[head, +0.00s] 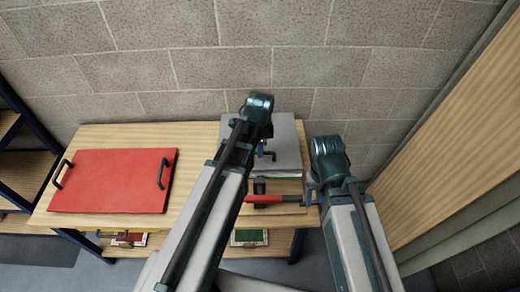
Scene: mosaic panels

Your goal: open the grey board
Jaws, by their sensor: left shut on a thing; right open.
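The grey board (288,132) lies flat at the right end of the wooden table, against the wall. Pale and greenish edges show under its front side. A small dark handle stands on its top. My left gripper (264,152) is at this handle and shut on it; my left arm hides much of the gripper and the board's left part. My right gripper (309,195) is open and empty, just in front of the board's right front corner, near the end of a red bar-like thing (275,199).
A red board (113,180) with two dark handles lies on the left of the table (205,140). A shelf below holds a framed green panel (249,237) and a red and yellow one. A block wall stands behind; a wooden panel (460,125) rises at right.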

